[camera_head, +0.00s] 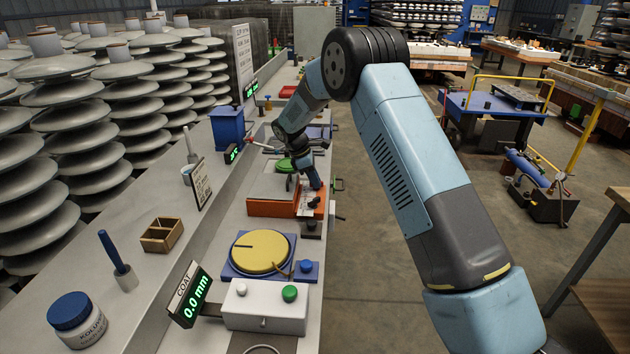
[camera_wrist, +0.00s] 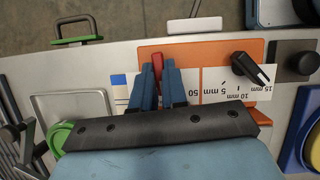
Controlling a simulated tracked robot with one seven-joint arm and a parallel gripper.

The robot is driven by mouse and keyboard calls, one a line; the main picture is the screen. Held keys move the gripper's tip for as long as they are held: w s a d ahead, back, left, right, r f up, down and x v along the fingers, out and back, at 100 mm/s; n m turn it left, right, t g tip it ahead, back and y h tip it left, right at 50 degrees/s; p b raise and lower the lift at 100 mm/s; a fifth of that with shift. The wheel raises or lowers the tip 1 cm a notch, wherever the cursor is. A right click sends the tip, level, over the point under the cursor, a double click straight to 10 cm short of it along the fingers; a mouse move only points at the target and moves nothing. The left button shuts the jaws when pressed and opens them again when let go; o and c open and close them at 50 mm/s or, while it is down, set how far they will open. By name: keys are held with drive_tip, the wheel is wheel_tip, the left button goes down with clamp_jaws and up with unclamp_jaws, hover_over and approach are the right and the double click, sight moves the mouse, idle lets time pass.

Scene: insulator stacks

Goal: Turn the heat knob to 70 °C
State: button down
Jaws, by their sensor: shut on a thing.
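The orange device (camera_head: 272,208) stands on the bench with my gripper (camera_head: 314,186) low over its right end. In the wrist view, the blue fingers of my gripper (camera_wrist: 159,82) are closed around a red knob (camera_wrist: 157,62) on the orange panel (camera_wrist: 180,50). Only the knob's far end shows; the rest is hidden between the fingers. It sits at a white scale (camera_wrist: 186,82) with "50" printed beside the fingers and a blue patch at the left. The other numbers are covered, so the setting cannot be read.
A black knob (camera_wrist: 252,70) stands right of the fingers over a scale marked in mm. A black round knob (camera_wrist: 298,62) is farther right. A green handle (camera_wrist: 78,36) is at the left. A yellow disc (camera_head: 262,252) and a "0.0 mm" display (camera_head: 190,294) stand nearer.

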drive_tip(key=m, duration=0.2)
drive_tip(key=m+g, duration=0.2)
drive_tip(key=m, duration=0.1)
drive_tip(key=shift+w+m, duration=0.25)
drive_tip(key=shift+m, duration=0.05)
drive_tip(key=shift+w+r+m+g+y, duration=0.1)
drive_tip(key=shift+m+g+y, duration=0.25)
drive_tip(key=shift+m, duration=0.75)
drive_tip(key=shift+m+g+y, duration=0.25)
drive_tip(key=shift+m+y, duration=0.1)
drive_tip(key=shift+m, duration=0.75)
drive_tip(key=c, duration=1.2)
unclamp_jaws()
drive_tip(key=shift+d, duration=0.1)
drive_tip(key=shift+o, duration=0.2)
drive_tip(key=v, duration=1.3)
drive_tip(key=shift+w+r, duration=0.15)
drive_tip(key=shift+w, duration=0.1)
drive_tip(key=shift+r, duration=0.15)
